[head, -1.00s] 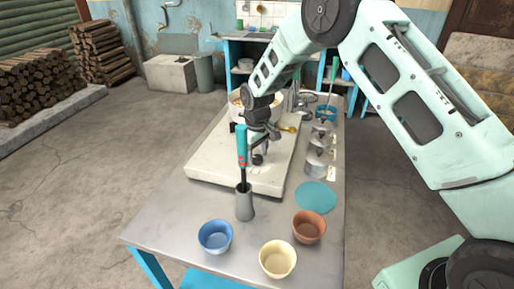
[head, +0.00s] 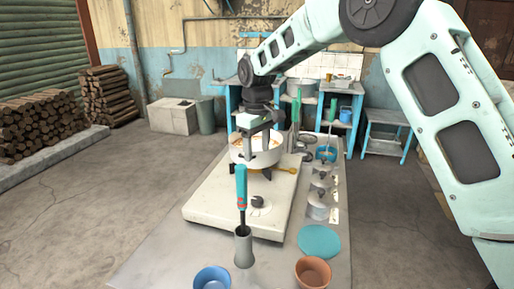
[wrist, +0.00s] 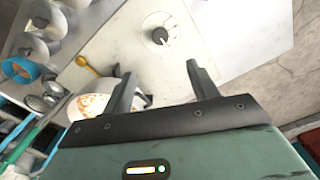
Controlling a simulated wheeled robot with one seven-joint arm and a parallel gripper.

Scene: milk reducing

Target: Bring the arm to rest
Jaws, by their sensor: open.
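My gripper (wrist: 163,88) is open and empty in the wrist view, its two fingers apart with the pale stove top between and beyond them. In the head view my gripper (head: 258,150) hangs above the stove (head: 225,205), in front of the white pot (head: 240,155) with orange-brown contents. The pot (wrist: 92,107) is partly hidden behind one finger in the wrist view. The dark stove knob (head: 258,201) sits on the near part of the stove top, below and apart from my gripper; it also shows in the wrist view (wrist: 160,36).
A grey holder (head: 244,250) with a teal-handled tool stands before the stove. A blue bowl (head: 212,279), a brown bowl (head: 313,272) and a teal disc (head: 320,241) are nearby. Metal lidded pots (head: 318,207) line the right side.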

